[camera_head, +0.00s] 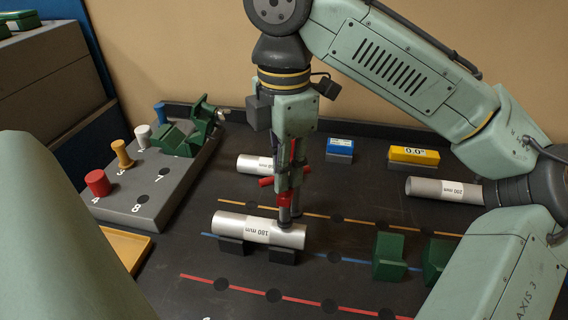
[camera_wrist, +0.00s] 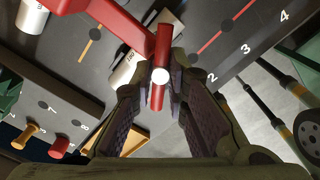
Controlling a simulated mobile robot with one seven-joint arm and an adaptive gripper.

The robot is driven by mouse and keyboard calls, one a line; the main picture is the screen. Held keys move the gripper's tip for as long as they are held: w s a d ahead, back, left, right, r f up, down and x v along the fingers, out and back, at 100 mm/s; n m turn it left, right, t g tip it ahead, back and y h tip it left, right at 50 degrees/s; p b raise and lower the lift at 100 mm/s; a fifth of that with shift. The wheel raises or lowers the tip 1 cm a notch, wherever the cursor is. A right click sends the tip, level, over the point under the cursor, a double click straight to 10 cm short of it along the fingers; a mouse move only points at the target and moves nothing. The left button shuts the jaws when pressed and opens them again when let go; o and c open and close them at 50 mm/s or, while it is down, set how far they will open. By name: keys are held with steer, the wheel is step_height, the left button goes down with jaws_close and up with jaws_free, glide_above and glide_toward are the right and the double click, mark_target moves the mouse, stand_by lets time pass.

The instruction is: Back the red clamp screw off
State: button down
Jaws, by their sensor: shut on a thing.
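The red clamp screw (camera_wrist: 162,96) has a cross handle and a pale round centre. My gripper (camera_head: 285,186) points down at it from above and is shut on it, with the fingers on both sides of the red handle in the wrist view. In the head view, red parts (camera_head: 284,199) show just under the fingers, and my gripper hides much of the screw. A grey post stands beside it. Below lies a silver tube (camera_head: 232,224) marked 180 mm, on two black blocks (camera_head: 283,256). I cannot tell whether the screw tip touches the tube.
A second silver tube (camera_head: 249,163) lies behind, and a 200 mm tube (camera_head: 430,187) at right. Green blocks (camera_head: 389,247) stand front right. A grey rack (camera_head: 150,204) with coloured pegs is at left. Blue (camera_head: 340,144) and yellow (camera_head: 414,154) label blocks sit at the back.

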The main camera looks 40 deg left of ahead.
steer(key=shift+n, duration=1.2)
steer(key=c, duration=1.4)
jaws_free()
steer(key=shift+c, duration=0.2)
steer(key=shift+r, duration=0.1)
step_height(320, 180, up, 7)
steer(key=shift+r, duration=0.15)
